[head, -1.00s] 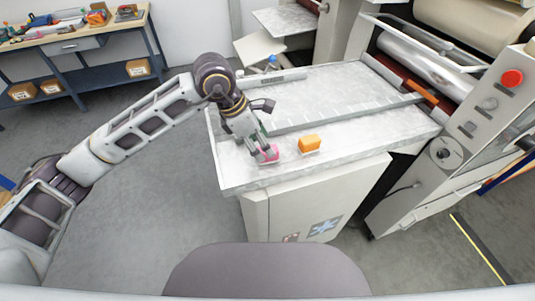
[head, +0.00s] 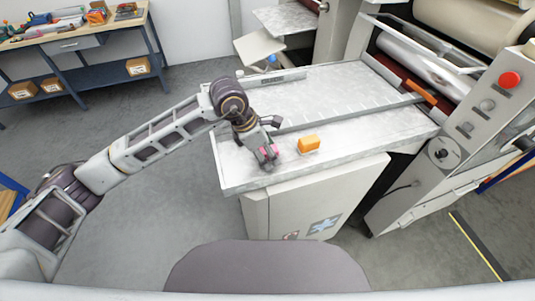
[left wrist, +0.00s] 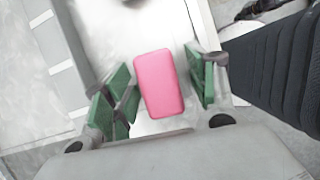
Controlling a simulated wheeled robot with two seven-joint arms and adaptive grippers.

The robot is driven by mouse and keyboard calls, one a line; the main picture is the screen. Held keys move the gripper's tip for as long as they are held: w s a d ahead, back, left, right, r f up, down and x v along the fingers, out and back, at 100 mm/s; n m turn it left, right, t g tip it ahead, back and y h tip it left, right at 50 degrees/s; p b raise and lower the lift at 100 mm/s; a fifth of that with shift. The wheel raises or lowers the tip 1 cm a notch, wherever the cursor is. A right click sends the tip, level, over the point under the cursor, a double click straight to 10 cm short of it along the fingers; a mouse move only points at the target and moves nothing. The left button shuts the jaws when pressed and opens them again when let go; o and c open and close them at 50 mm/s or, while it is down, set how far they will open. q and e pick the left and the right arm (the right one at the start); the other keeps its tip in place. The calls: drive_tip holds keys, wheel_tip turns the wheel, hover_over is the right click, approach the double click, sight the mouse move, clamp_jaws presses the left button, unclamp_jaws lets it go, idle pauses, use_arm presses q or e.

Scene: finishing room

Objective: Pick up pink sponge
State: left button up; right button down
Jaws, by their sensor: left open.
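The pink sponge (left wrist: 159,84) lies flat on the grey metal table (head: 240,180) near its front left edge. In the left wrist view it sits between the green pads of my open left gripper (left wrist: 160,88), with a gap on each side. In the head view my left gripper (head: 267,158) is over the sponge (head: 266,150) and hides most of it. My right gripper is not in view.
An orange block (head: 309,143) lies on the table just right of the left gripper. A long ruler-like bar crosses the table behind it. A machine with rollers and a red button (head: 510,79) stands at the right. A workbench (head: 75,40) stands at the back left.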

use_arm(q)
drive_tip(key=shift+c, duration=0.9)
drive_tip(key=c, duration=0.7)
drive_tip(key=shift+c, duration=0.7)
drive_tip(key=shift+r, duration=0.15)
